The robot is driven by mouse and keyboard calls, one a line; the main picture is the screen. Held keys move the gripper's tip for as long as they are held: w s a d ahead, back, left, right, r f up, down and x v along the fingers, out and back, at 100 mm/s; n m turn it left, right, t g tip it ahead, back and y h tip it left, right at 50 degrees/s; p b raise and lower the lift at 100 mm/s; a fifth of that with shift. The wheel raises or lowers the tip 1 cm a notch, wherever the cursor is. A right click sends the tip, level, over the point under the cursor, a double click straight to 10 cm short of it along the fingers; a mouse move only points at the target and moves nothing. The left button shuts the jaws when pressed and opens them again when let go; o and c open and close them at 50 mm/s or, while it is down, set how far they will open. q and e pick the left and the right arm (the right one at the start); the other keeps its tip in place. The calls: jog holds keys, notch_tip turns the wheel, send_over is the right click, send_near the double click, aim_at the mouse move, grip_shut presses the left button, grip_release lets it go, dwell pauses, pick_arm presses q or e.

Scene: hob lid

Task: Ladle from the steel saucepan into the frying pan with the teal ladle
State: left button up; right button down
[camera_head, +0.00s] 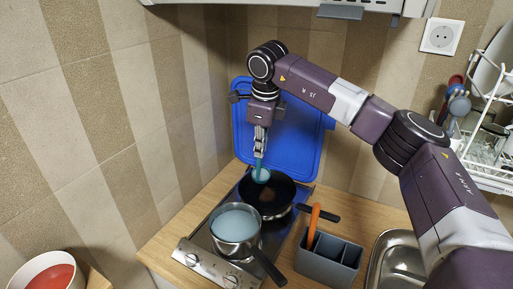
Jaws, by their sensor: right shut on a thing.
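The steel saucepan (251,239) stands on the front of the hob and is filled with a pale blue-grey content (235,225). Its dark handle points to the lower right. The black frying pan (284,191) sits behind it, with its handle to the right. My right gripper (260,150) points down over the frying pan and is shut on the teal ladle (259,167). The ladle's bowl (261,176) is over the left-back part of the frying pan and shows something pale in it. Whether the bowl touches the pan is unclear. My left gripper is out of view.
A blue board or lid (305,135) leans on the wall behind the hob. A grey divided caddy (329,262) with an orange-handled tool (313,226) stands right of the saucepan, beside a sink (397,262). A bowl with red content (48,277) is at lower left.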

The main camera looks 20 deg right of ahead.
jog(key=shift+w+d+p, duration=0.75)
jog(key=shift+w+d, duration=0.1)
jog(key=shift+d, duration=0.25)
jog(key=shift+w+d+p, duration=0.7)
jog(key=shift+w+d, duration=0.1)
jog(key=shift+d, duration=0.25)
jog(key=shift+a, duration=0.1)
